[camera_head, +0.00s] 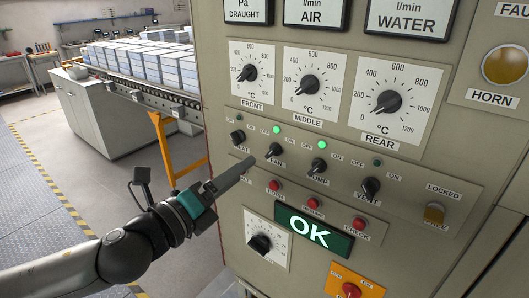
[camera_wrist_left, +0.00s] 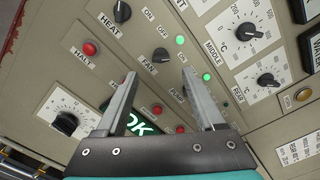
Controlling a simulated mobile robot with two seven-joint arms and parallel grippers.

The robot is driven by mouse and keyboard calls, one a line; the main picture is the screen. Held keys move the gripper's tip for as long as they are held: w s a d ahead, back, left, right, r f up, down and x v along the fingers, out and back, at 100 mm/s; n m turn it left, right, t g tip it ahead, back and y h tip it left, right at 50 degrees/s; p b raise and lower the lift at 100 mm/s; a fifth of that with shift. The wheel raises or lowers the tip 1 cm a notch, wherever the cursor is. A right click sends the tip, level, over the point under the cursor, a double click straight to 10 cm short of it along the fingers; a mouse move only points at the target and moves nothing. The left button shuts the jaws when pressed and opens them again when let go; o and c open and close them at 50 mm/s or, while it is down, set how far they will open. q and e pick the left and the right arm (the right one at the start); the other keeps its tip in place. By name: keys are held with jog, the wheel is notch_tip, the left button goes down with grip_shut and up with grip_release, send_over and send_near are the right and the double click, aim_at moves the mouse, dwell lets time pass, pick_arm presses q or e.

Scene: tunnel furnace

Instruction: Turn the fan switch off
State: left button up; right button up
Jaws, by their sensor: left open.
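The fan switch (camera_head: 274,150) is a black rotary knob on the beige panel, labelled FAN, between OFF and ON marks. The green lamp (camera_head: 276,129) above it is lit. The knob also shows in the left wrist view (camera_wrist_left: 160,55), with its lit lamp (camera_wrist_left: 180,40). My left gripper (camera_head: 250,161) is just left of and below the knob in the head view. In the left wrist view its two fingers (camera_wrist_left: 159,76) are spread and empty, with the knob beyond the gap between the tips. No contact with the knob is visible. My right gripper is not in view.
Similar knobs flank the fan switch: heat (camera_head: 237,137) on the left, pump (camera_head: 318,166) and vent (camera_head: 370,188) on the right. Red buttons (camera_head: 313,203) and a green OK display (camera_head: 314,232) lie below. A conveyor with pale blocks (camera_head: 146,62) stands behind.

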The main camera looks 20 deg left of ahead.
aim_at(273, 151)
pick_arm(q)
jog(key=p+x, duration=0.2)
jog(key=x, duration=0.6)
jog(key=shift+w+d, duration=0.2)
jog(key=shift+w, duration=0.15)
grip_shut()
dwell(0.5)
